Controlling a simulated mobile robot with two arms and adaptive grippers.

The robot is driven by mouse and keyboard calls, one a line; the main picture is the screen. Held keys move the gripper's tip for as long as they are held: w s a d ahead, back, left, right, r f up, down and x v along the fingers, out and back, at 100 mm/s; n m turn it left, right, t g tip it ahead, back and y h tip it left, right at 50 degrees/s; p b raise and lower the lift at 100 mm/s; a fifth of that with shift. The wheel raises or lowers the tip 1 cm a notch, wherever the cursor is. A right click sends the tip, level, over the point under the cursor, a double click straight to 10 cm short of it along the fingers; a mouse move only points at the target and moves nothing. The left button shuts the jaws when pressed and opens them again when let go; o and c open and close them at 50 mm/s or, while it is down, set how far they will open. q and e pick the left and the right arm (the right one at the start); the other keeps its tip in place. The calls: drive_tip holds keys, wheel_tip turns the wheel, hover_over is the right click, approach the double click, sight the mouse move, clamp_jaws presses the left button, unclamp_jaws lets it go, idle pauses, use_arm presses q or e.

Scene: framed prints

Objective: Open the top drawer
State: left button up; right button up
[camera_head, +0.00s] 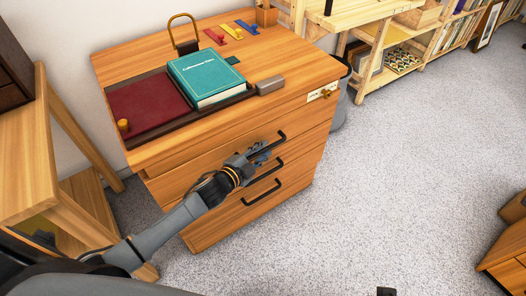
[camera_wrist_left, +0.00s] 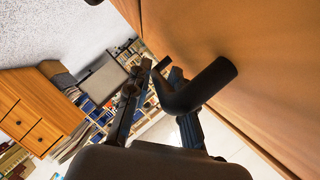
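A wooden drawer cabinet (camera_head: 200,236) stands against the wall, with black bar handles on its front. The top drawer (camera_head: 300,122) looks flush or nearly flush with the front. My left gripper (camera_head: 262,152) is at the top drawer's handle (camera_head: 280,140) and hides part of it. In the left wrist view the fingers of the left gripper (camera_wrist_left: 160,82) stand apart, with the bent black handle (camera_wrist_left: 205,86) between or just in front of them. I cannot tell whether they touch it.
A teal book (camera_head: 205,78), a dark red pad (camera_head: 148,108) and small items lie on the cabinet top. A wooden table (camera_head: 30,160) stands at the left. The carpet (camera_head: 400,190) in front is clear.

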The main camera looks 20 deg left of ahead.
use_arm(q)
drive_tip(key=shift+w+d, duration=0.15)
drive_tip(key=shift+w, duration=0.2)
use_arm(e)
drive_tip(key=shift+r, duration=0.3)
use_arm(q)
clamp_jaws()
